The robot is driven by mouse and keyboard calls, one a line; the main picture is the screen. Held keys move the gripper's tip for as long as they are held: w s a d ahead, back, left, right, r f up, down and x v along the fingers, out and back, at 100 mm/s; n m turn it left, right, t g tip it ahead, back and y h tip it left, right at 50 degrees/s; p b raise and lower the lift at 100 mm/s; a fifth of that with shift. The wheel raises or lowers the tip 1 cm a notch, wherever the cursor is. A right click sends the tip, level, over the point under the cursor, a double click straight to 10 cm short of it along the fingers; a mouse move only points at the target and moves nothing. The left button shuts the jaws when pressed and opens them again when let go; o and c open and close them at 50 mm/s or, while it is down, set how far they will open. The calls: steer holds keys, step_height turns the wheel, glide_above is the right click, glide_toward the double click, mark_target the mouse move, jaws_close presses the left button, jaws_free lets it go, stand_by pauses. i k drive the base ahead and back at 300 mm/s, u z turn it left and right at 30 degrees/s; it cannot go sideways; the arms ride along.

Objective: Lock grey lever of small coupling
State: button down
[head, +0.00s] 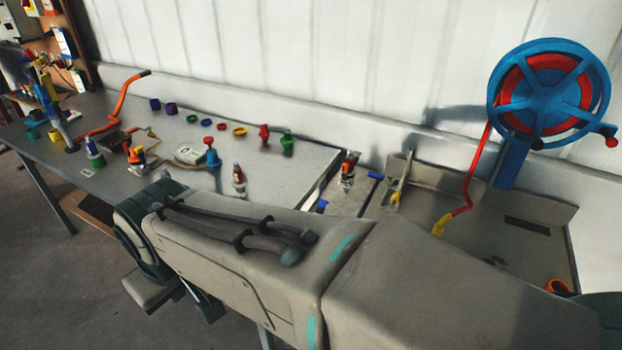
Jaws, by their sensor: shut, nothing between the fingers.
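A small upright metal fitting with red parts (348,172) stands on a grey plate, just beyond my arm. Another small fitting, pale with a red top (238,180), stands near the front right of the grey table. Both are small in the picture, and I cannot tell which is the small coupling. I cannot make out a grey lever on either or how it is turned. My grey arm fills the foreground and covers part of the work area. My gripper's fingers do not show; its position relative to the coupling is hidden.
The grey table (100,183) holds several coloured rings and fittings and an orange crank (108,118). At right, a blue and red wheel (548,88) rises above a grey tray (480,250). An upright yellowish lever (402,180) stands at the tray's left. A white wall closes the back.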

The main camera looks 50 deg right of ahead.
mark_target(356, 154)
steer(key=k, duration=0.7)
steer(key=z, duration=1.65)
steer(key=i, duration=0.55)
steer(key=z, duration=0.05)
steer(key=k, duration=0.65)
steer(key=u, duration=0.4)
steer(key=i, duration=1.1)
steer(key=z, duration=0.65)
